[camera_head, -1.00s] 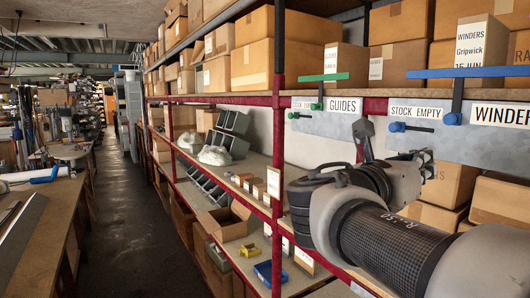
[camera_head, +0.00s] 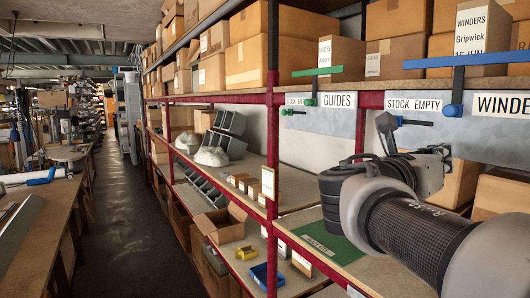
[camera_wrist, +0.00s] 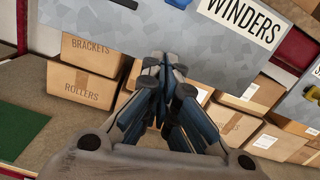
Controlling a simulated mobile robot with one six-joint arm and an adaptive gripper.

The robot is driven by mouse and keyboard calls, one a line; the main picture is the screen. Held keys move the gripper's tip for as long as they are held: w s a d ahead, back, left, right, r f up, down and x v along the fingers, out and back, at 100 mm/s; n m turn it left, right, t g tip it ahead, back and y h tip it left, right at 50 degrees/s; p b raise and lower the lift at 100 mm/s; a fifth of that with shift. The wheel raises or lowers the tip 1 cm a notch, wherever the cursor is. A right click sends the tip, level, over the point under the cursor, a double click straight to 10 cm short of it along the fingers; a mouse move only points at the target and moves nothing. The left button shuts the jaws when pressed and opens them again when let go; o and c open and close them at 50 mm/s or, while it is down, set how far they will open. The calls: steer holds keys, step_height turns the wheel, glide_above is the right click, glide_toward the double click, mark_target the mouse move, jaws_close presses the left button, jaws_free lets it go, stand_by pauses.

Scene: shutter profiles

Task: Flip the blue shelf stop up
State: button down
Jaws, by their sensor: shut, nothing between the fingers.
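The blue shelf stop is a long horizontal blue bar (camera_head: 478,61) on a dark post above a blue pivot (camera_head: 453,110) on the upper shelf's front. The bar stands raised, across the front of the boxes. A smaller blue knob (camera_head: 399,121) with a dark rod sits left of it, by the STOCK EMPTY label. My gripper (camera_head: 386,126) is shut and empty, close to that knob; I cannot tell whether they touch. In the wrist view, the closed fingers (camera_wrist: 166,62) are below the grey panel, and a blue piece (camera_wrist: 179,3) is cut off at the top edge.
A similar green bar (camera_head: 318,71) stands to the left. A grey panel (camera_head: 480,140) hangs below the shelf edge. Cardboard boxes (camera_wrist: 90,85) sit behind my fingers. A green mat (camera_head: 325,242) lies on the lower shelf. The aisle (camera_head: 110,220) on the left is clear.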

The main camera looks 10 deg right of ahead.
steer(key=r, duration=0.1)
steer(key=r+p, duration=0.1)
steer(key=r, duration=0.2)
steer(key=shift+w+d+r, duration=0.1)
steer(key=shift+w+d, duration=0.2)
